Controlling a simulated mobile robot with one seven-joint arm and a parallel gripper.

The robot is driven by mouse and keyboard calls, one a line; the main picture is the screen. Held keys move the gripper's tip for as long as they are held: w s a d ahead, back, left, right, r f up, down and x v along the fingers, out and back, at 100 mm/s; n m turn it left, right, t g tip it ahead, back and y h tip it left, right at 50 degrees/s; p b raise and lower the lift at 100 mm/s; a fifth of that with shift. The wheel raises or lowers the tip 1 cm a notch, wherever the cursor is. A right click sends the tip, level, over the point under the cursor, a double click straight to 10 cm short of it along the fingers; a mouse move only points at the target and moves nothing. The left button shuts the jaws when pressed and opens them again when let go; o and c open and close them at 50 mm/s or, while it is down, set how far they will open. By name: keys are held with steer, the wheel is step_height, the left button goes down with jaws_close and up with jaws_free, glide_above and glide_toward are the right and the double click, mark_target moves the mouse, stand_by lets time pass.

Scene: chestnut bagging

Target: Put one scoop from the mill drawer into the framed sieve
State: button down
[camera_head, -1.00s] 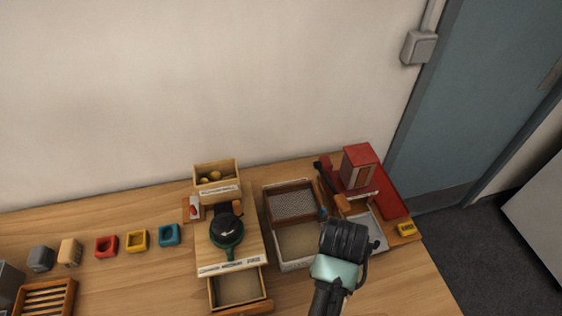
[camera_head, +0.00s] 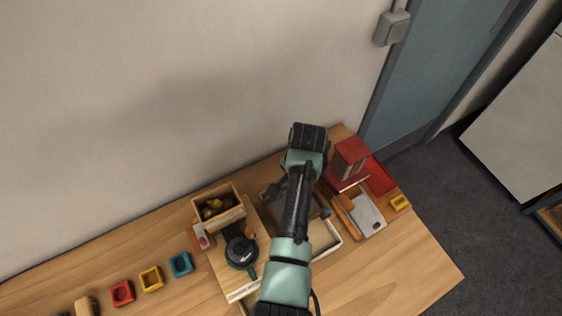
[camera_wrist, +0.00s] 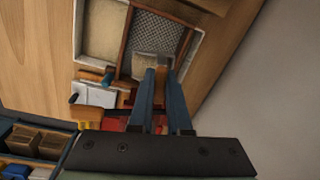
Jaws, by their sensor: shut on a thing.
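The framed sieve shows in the wrist view as a grey mesh (camera_wrist: 158,32) in a brown wooden frame. In the head view my arm covers most of it. My gripper (camera_wrist: 163,73) is over the sieve's edge, its two dark fingers close together. It is shut on what seems to be the scoop (camera_wrist: 151,64), a small pale shape just past the fingertips, over the mesh. Whether meal lies in it is hard to tell. The wooden mill (camera_head: 243,290) with its dark round top stands left of the sieve. Its drawer is hidden or below the head view now.
A pale tray (camera_head: 333,247) adjoins the sieve. A box of chestnuts (camera_head: 218,222) stands behind the mill. A red box (camera_head: 349,160) and a board with a white plate (camera_head: 366,212) are at right. Coloured blocks (camera_head: 151,279) line the left. The wall is close behind.

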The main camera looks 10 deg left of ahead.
steer(key=shift+w+a, duration=0.1)
steer(key=shift+w, duration=0.15)
steer(key=shift+s+d+f+t+y, duration=0.2)
steer(key=shift+f+t+y, duration=0.1)
steer(key=shift+y, duration=0.1)
steer(key=shift+s+d+f+t+y+b, duration=0.2)
steer(key=shift+s+d+t+y+b, duration=0.2)
steer(key=shift+d+t+y+b, duration=0.1)
steer(key=shift+s+d+f+t+y+b, duration=0.2)
steer(key=shift+s+d+t+y+b, duration=0.2)
steer(key=shift+y+b, duration=0.1)
steer(key=shift+s+d+r+t+y+b, duration=0.15)
steer(key=shift+s+d+t+y+b, duration=0.25)
steer(key=shift+t+y, duration=0.35)
steer(key=shift+s+d+t+y+b, duration=0.25)
steer(key=shift+d+t+y+b, duration=0.15)
steer(key=shift+y+b, duration=0.2)
steer(key=shift+s+d+t+y+b, duration=0.25)
steer(key=shift+t+y+b, duration=0.2)
steer(key=shift+y, duration=0.2)
steer(key=shift+r, duration=0.1)
